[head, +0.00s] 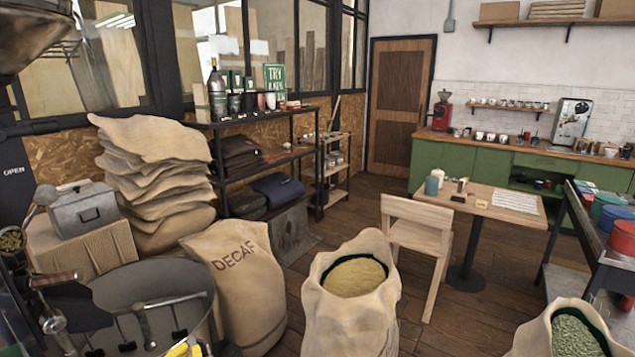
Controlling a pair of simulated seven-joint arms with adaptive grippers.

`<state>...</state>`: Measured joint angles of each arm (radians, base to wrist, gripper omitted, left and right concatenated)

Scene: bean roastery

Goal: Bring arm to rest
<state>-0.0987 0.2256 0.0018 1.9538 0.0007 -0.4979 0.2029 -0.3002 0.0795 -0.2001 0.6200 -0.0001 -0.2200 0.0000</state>
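A small part of my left gripper (188,349), with yellow and dark pieces, shows at the bottom edge of the head view, left of centre. It is in front of the round dark cooling pan (120,287). Most of it is cut off by the frame, so I cannot tell whether its fingers are open or shut or hold anything. My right gripper is not in view.
A DECAF sack (236,290) stands right of the pan. An open sack of pale beans (345,320) stands at bottom centre, another with green beans (545,325) at bottom right. A wooden chair (418,235) and table (480,195) are beyond. Wooden floor (440,320) lies between.

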